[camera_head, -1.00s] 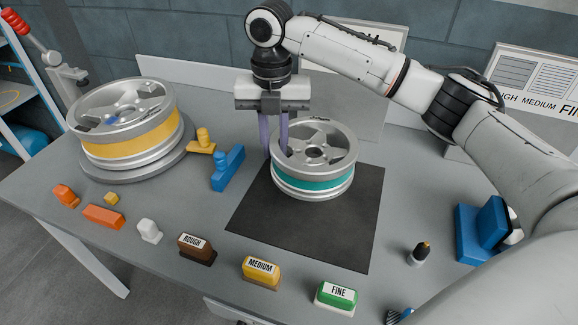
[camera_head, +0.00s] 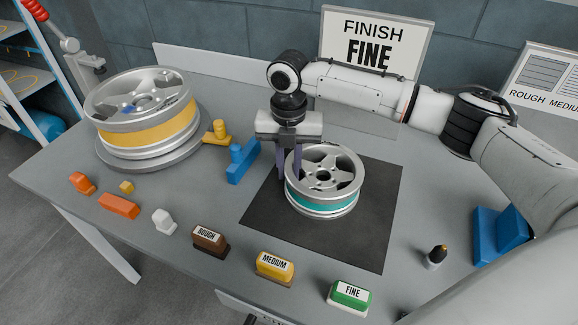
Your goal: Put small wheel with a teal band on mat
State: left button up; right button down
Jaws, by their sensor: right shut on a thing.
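The small wheel with a teal band (camera_head: 322,202) is silver and lies flat, face up, over the dark mat (camera_head: 365,240) in the head view. It looks to be on the mat or just above it; I cannot tell contact. My right gripper (camera_head: 288,172) points down at the wheel's left rim and is shut on it, with its purple fingers partly hidden behind and beside the rim. My left gripper is not in view.
A larger wheel with a yellow band (camera_head: 150,138) sits on a round base at the left. Labelled blocks (camera_head: 275,266), orange pieces (camera_head: 119,206) and a blue stop (camera_head: 240,164) lie around the mat. A "FINISH FINE" sign (camera_head: 373,42) stands behind.

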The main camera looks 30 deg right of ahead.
jog(key=shift+r, duration=0.1)
jog(key=c, duration=1.6)
grip_release()
jog(key=shift+c, duration=0.2)
notch_tip(320, 180, up, 12)
